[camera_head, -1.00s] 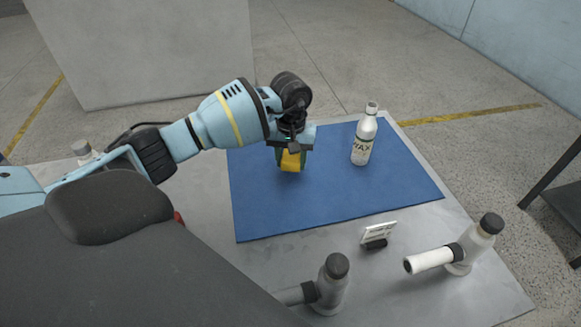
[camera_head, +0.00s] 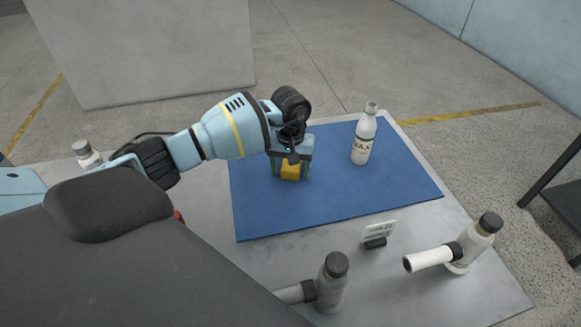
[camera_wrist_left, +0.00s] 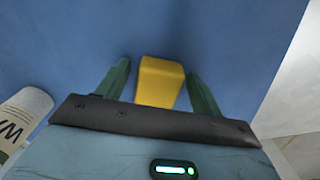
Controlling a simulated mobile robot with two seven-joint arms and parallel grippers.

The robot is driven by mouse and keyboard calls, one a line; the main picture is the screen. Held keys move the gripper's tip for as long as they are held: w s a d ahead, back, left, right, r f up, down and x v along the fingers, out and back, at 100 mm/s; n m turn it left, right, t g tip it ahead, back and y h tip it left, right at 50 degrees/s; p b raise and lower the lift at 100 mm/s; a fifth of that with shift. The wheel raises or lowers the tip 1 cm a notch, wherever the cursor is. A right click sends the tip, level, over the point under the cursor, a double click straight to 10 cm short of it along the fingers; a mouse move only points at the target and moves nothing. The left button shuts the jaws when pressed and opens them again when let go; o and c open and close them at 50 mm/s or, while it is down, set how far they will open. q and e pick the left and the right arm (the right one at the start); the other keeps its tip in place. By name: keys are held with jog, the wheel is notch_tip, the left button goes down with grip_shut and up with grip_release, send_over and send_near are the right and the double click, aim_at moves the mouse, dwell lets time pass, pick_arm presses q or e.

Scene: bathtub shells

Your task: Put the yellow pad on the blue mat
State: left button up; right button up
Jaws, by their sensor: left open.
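The yellow pad (camera_head: 291,172) lies on the blue mat (camera_head: 330,205), in the mat's left part. My left gripper (camera_head: 291,175) is right above the pad, with its fingers down on either side of it. In the left wrist view the pad (camera_wrist_left: 160,82) sits between the two green fingers of the open left gripper (camera_wrist_left: 158,85), with a gap on each side. The blue mat (camera_wrist_left: 230,40) fills most of that view. My right gripper does not show.
A white wax bottle (camera_head: 363,138) stands on the mat to the right of my gripper. A small white sign (camera_head: 378,233) stands in front of the mat. Two bottle-like tools, a grey one (camera_head: 331,285) and a white one (camera_head: 474,245), stand on the grey table's front part.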

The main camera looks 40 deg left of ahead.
pick_arm(q)
jog(key=shift+r, duration=0.1)
notch_tip(320, 180, up, 12)
dwell(0.5)
dwell(0.5)
